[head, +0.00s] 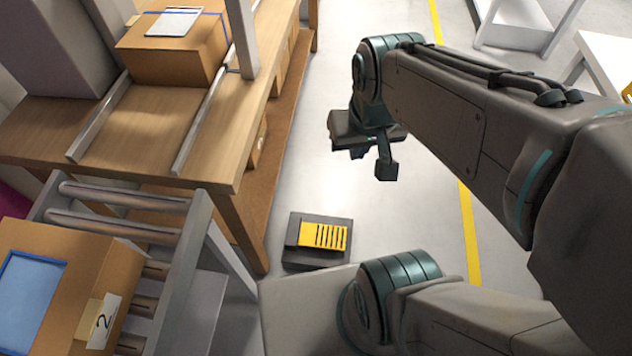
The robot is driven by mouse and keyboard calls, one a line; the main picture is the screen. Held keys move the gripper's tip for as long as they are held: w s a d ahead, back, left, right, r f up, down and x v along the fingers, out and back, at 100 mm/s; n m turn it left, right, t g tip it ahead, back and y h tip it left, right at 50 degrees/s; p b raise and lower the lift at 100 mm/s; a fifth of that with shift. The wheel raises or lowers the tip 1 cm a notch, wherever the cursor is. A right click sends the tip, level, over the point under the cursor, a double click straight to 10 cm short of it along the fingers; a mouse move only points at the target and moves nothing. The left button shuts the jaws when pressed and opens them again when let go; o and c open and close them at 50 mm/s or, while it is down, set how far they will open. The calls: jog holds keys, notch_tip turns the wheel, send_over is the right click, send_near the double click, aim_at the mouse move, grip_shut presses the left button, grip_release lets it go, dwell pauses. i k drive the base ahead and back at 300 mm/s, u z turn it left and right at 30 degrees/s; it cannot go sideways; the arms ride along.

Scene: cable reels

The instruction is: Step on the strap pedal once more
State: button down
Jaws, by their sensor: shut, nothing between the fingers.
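The strap pedal (322,236) is a yellow plate with dark slots on a dark base box (304,254). It sits on the grey floor beside the workbench leg, at the bottom middle of the head view. My gripper (386,170) hangs above and to the right of the pedal in the picture, pointing down. It is shut and empty, and a clear gap shows between it and the pedal. Part of the gripper is hidden behind its own wrist. Nothing rests on the yellow plate.
A wooden workbench (60,135) with metal rails carries a cardboard box (175,55). A roller conveyor (125,205) at lower left holds another box (70,285) marked 2. A yellow floor line (467,230) runs along the open floor at right. A white table (608,55) stands at upper right.

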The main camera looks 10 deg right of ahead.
aim_at(322, 236)
jog(key=u, duration=2.7)
jog(key=k, duration=1.15)
jog(key=z, duration=2)
jog(key=i, duration=0.5)
jog(key=z, duration=0.1)
